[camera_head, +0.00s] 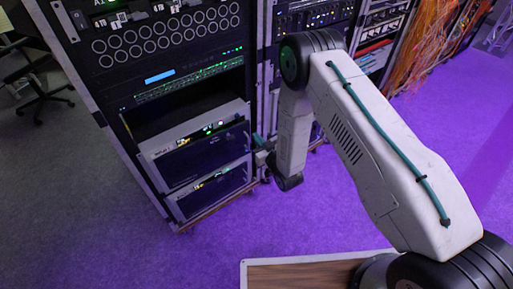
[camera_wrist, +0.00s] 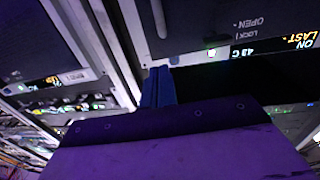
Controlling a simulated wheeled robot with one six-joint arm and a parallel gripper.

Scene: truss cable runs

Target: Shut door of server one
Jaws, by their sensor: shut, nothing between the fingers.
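Two server units sit low in the left rack in the head view. The upper server (camera_head: 160,150) has a light top edge and a dark front panel (camera_head: 215,152) that stands out from the rack. The lower server (camera_head: 208,196) is just beneath it. I cannot read which is server one. My gripper (camera_head: 262,152) is shut and empty at the right edge of the upper panel; I cannot tell whether it touches. In the wrist view the blue fingers (camera_wrist: 158,86) are together, beside a dark front marked OPEN and LOCK (camera_wrist: 220,25) with a pale handle.
The rack (camera_head: 100,110) holds other equipment above. Further racks with orange cables (camera_head: 430,40) stand at the back right. A wooden-topped surface (camera_head: 300,275) is at the front. An office chair (camera_head: 40,95) is at the far left. Purple-lit floor is clear before the rack.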

